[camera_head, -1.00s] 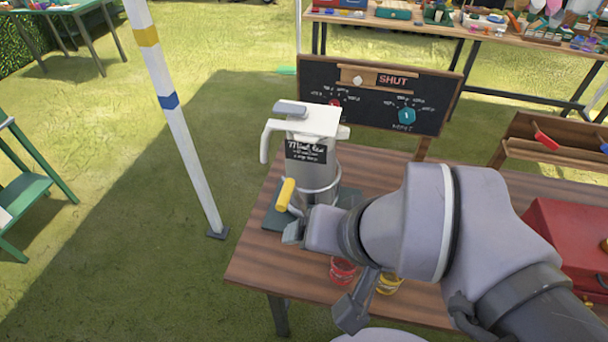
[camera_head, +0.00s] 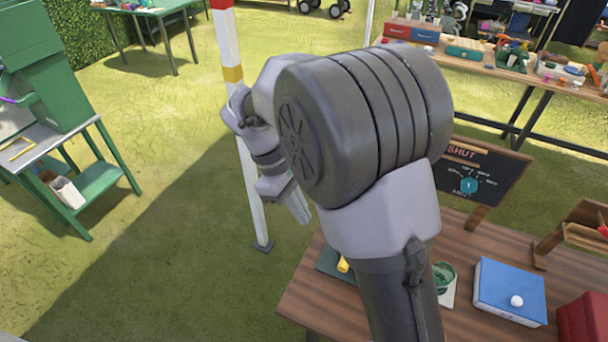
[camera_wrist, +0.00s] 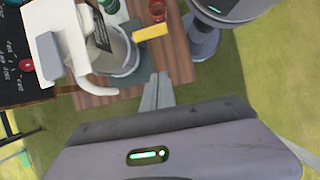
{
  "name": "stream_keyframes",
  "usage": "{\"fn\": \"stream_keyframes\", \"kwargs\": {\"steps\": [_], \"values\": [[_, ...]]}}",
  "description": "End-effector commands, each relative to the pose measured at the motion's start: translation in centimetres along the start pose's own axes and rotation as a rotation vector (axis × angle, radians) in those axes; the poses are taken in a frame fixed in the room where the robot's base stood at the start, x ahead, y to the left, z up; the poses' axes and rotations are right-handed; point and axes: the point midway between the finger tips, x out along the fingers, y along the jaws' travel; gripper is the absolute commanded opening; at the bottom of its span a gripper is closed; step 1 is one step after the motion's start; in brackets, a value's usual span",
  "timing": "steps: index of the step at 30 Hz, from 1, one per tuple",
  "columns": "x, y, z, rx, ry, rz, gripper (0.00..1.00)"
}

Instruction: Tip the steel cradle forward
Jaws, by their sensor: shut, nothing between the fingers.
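The steel cradle (camera_wrist: 128,52) shows in the wrist view as a metal ring around the pale jug (camera_wrist: 112,50), which has a white lid and handle (camera_wrist: 52,38). A yellow grip (camera_wrist: 151,32) sticks out from the cradle's side. In the head view my arm hides the jug and most of the cradle; only the yellow grip (camera_head: 343,265) shows, by the dark mat (camera_head: 334,262). My gripper (camera_wrist: 158,78) is shut and empty, its fingertips just short of the yellow grip in the picture. It also shows in the head view (camera_head: 300,210), raised and pointing down.
The wooden table (camera_head: 310,300) carries a blue box (camera_head: 508,290) with a white ball and a green cup (camera_head: 443,276). A chalkboard (camera_head: 490,178) stands behind. A striped post (camera_head: 244,170) rises left of the table. A red jar (camera_wrist: 157,9) sits near the cradle.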

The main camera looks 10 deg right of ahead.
Motion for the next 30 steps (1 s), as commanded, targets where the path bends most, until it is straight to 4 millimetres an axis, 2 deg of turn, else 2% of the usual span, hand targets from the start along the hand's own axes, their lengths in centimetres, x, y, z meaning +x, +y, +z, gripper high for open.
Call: {"fn": "stream_keyframes", "kwargs": {"steps": [4, 14, 17, 28, 29, 30], "values": [[0.4, 0.3, -0.7, -0.05, -0.038, 0.003, 0.0], [1.0, 0.3, -0.7, -0.049, -0.037, 0.002, 0.0], [2.5, 0.2, -0.7, -0.049, -0.038, 0.001, 0.0], [10.7, 0.2, -0.5, -0.048, -0.038, 0.0, 0.0], [11.2, 0.2, -0.4, -0.048, -0.038, -0.001, 0.0], [11.0, 0.3, 0.5, -0.045, -0.035, 0.001, 0.0]]}}
